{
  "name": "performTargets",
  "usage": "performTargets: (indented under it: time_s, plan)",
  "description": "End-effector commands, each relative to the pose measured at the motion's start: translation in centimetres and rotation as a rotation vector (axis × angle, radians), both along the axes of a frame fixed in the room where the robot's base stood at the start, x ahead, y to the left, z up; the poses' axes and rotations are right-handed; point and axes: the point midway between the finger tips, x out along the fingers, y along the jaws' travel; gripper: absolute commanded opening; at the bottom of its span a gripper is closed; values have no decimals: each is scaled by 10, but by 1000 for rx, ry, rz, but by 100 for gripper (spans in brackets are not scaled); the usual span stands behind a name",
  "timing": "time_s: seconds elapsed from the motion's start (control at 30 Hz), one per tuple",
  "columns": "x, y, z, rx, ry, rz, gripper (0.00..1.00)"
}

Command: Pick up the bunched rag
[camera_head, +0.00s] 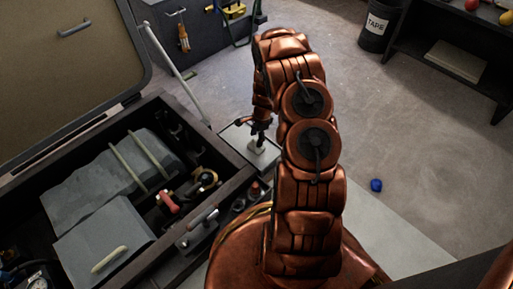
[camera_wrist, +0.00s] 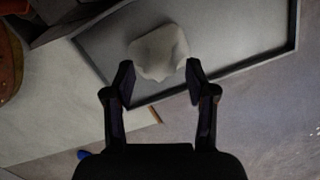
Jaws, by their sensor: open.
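The bunched rag (camera_wrist: 158,50) is a pale, lumpy cloth on a grey tray (camera_wrist: 235,32) with a dark raised rim. In the wrist view my gripper (camera_wrist: 160,82) is open, its two dark fingers apart, with the rag just beyond and partly between the fingertips. I cannot tell whether either finger touches it. In the head view my gripper (camera_head: 259,138) points down over the tray (camera_head: 236,132), and the pale rag (camera_head: 257,147) shows just below it. My arm hides part of the tray's right side there.
An open dark case (camera_head: 235,180) with grey cloths and tools stands left of the tray. A blue object (camera_head: 376,185) lies on the floor at right. The floor between is clear.

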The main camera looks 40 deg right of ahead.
Motion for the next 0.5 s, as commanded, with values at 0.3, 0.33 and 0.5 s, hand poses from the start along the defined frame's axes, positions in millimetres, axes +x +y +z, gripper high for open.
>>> performTargets:
  time_s: [0.3, 0.33, 0.5]
  plan:
    - [1, 3, -20, 1, 0, 0, 56]
    - [1, 3, -20, 1, 0, 0, 56]
    - [1, 3, -20, 1, 0, 0, 44]
